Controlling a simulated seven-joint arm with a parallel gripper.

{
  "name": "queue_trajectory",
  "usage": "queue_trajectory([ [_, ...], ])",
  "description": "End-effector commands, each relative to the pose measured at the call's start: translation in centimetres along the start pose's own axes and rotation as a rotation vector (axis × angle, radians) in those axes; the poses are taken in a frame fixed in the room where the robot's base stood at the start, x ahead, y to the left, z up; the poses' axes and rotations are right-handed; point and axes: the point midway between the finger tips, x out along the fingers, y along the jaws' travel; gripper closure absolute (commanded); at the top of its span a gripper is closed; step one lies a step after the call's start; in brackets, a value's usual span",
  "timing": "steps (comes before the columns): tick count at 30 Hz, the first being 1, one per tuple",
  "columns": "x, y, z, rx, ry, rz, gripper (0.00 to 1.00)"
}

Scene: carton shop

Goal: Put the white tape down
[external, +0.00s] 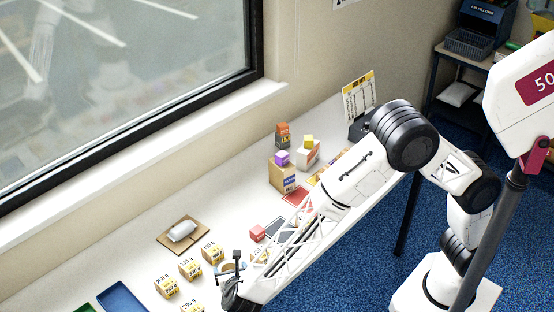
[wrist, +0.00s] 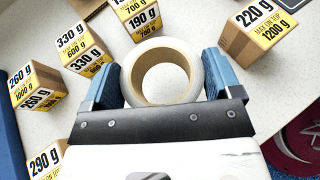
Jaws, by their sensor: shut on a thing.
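The white tape (wrist: 165,44) is a roll with a brown cardboard core, in the middle of the wrist view. My gripper (wrist: 160,76) has a blue finger on each side of the roll and is shut on it. The hole faces the wrist camera, with pale surface showing through. In the external view my gripper (external: 231,283) is over the near part of the white table (external: 140,262), among the labelled boxes. The tape is hard to make out there. I cannot tell whether it touches the table.
Several small weight-labelled boxes surround my gripper, including the 190 g box (wrist: 142,22), the 220 g box (wrist: 250,30) and the 290 g box (wrist: 46,160). A white packet (external: 182,231) lies on cardboard (external: 165,238). A blue tray (external: 122,297) stands at lower left. Bare table shows between them.

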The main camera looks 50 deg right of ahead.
Motion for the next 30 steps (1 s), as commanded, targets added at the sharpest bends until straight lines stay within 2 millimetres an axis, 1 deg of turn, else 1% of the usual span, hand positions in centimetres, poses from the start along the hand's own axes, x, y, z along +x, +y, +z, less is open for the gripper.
queue_trajectory([
  [6, 0.9, 0.0, -2.1, -0.003, -0.001, -0.001, 0.4],
  [9, 1.1, 0.0, -2.7, -0.001, 0.0, 0.0, 0.4],
  [23, 1.3, 0.0, -3.2, -0.001, 0.0, 0.0, 0.4],
  [24, 1.3, 0.0, -3.2, -0.001, 0.0, 0.0, 0.15],
  [27, 1.3, 0.0, -3.2, -0.001, 0.0, 0.0, 0.0],
  [30, 1.3, 0.0, -3.2, -0.001, 0.0, 0.0, 0.0],
])
